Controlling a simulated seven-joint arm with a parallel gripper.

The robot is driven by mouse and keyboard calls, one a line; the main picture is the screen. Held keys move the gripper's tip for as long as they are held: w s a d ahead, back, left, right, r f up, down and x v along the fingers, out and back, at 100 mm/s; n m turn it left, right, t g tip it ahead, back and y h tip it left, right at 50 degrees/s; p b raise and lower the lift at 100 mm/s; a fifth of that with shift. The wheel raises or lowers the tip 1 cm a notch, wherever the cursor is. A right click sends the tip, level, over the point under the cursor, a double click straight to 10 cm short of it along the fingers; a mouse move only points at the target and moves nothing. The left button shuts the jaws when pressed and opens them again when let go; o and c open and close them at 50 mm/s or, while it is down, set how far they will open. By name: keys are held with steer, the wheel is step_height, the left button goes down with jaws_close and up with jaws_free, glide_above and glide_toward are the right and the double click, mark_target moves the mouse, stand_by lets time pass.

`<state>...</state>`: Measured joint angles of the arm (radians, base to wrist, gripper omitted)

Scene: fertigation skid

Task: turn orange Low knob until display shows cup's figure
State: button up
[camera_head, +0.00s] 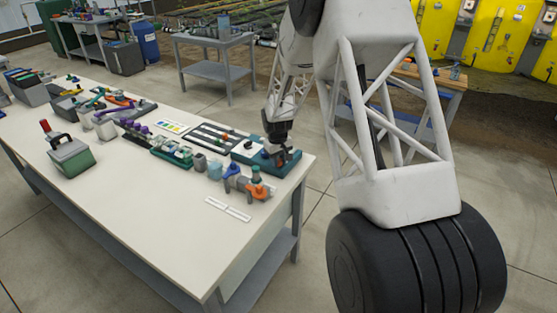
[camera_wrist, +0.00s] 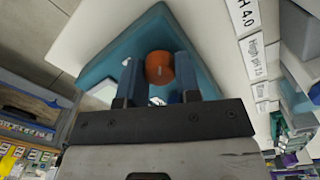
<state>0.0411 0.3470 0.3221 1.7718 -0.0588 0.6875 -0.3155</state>
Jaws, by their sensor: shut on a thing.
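The orange knob (camera_wrist: 160,66) sits on a teal instrument box (camera_wrist: 113,58) in the wrist view. My gripper (camera_wrist: 158,78) is shut on it, with one blue finger at each side. A pale patch on the box beside the left finger may be the display; no figure can be read. In the head view my gripper (camera_head: 276,152) is down at the teal box (camera_head: 243,156), near the table's right end. The knob is largely hidden there. Small cups (camera_head: 214,169) stand just left of the box; no figure on them is legible.
On the white table (camera_head: 150,210), a grey and orange valve fitting (camera_head: 248,185) and a white card lie in front of the box. White labels (camera_wrist: 252,45), one reading pH 4.0, show at right. The table's front is clear.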

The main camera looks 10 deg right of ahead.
steer(key=shift+n, duration=0.9)
steer(key=o, duration=0.9)
steer(key=shift+r, duration=0.1)
steer(key=shift+a+r, duration=0.15)
steer(key=shift+r, duration=3.7)
steer(key=shift+s, duration=0.1)
